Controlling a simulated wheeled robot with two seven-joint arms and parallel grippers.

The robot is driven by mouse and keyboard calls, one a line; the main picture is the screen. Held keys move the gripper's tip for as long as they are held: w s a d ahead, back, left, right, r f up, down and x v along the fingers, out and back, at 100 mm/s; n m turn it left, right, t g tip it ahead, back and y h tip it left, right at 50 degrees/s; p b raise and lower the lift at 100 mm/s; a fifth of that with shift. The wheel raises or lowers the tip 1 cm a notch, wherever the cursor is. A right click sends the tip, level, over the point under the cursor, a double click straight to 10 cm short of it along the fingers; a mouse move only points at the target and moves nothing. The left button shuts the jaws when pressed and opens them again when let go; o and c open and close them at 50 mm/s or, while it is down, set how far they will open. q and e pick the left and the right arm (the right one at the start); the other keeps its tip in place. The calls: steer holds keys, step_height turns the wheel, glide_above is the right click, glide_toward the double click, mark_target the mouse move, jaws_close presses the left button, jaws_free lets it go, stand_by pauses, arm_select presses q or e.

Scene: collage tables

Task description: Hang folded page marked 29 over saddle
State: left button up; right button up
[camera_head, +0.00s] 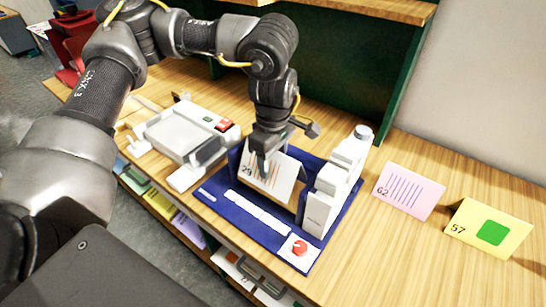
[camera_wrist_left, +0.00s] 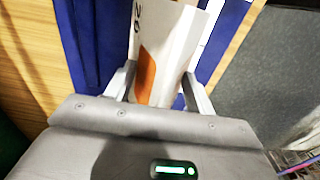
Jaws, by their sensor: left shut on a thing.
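The folded page marked 29 (camera_head: 280,183) is white with orange lines. It is at the blue machine, between its upright blue side piece and its white tower (camera_head: 334,182). My left gripper (camera_head: 264,165) comes down from above and is shut on the page. In the left wrist view the page (camera_wrist_left: 184,48), with its number and an orange patch, is between the two fingers (camera_wrist_left: 163,88). The saddle cannot be made out clearly; the page and gripper cover that spot. Whether the page touches it I cannot tell. My right gripper is out of view.
The machine's blue base (camera_head: 232,208) carries a red button (camera_head: 299,248). A white device (camera_head: 187,135) stands left of it. A pink folded page marked 62 (camera_head: 408,191) and a yellow one marked 57 (camera_head: 488,228) stand at right. A green-sided shelf is behind; the table's front right is clear.

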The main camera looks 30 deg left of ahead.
arm_select(q)
step_height(320, 180, down, 4)
steer(key=shift+f+b, duration=0.1)
steer(key=shift+b, duration=0.95)
steer(key=shift+s+f+b, duration=0.1)
steer(key=shift+f+b, duration=0.35)
steer(key=shift+f, duration=0.25)
steer(key=o, duration=1.6)
step_height(320, 180, up, 11)
steer(key=shift+f, duration=0.1)
